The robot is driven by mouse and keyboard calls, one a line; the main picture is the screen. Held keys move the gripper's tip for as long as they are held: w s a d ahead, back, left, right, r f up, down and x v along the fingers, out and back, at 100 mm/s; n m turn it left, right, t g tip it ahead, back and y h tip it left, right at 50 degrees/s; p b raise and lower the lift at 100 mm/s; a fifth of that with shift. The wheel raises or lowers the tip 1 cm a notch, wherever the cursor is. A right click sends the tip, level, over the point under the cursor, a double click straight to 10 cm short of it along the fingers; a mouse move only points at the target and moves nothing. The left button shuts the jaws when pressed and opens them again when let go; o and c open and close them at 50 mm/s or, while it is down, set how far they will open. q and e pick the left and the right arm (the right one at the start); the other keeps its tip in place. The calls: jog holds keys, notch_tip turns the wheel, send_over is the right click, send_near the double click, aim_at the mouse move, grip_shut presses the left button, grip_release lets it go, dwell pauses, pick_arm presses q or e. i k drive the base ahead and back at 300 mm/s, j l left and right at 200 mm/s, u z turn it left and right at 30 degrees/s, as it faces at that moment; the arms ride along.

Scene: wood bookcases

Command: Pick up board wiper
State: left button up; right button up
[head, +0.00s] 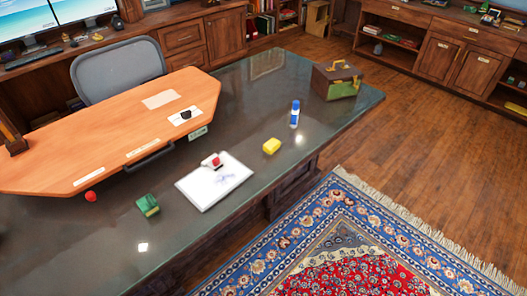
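A small white whiteboard (202,191) with a blue scribble lies flat on the dark desk top. A small white block with a red top (211,161) rests at its upper edge. A green block-like item (148,205) lies to the left of the whiteboard. I cannot tell for certain which of these small items is the board wiper. Neither of my grippers is in view.
The dark desk (345,112) also bears a blue and white upright bottle or stick (294,114), a green-brown box (335,81), a red ball (90,196) and an orange wooden board (115,130). A grey chair (118,70) stands behind. A rug (350,235) covers floor at front right.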

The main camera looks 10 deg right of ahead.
aim_at(272, 146)
jog(key=i+l+u, duration=0.45)
jog(key=i+l, duration=0.7)
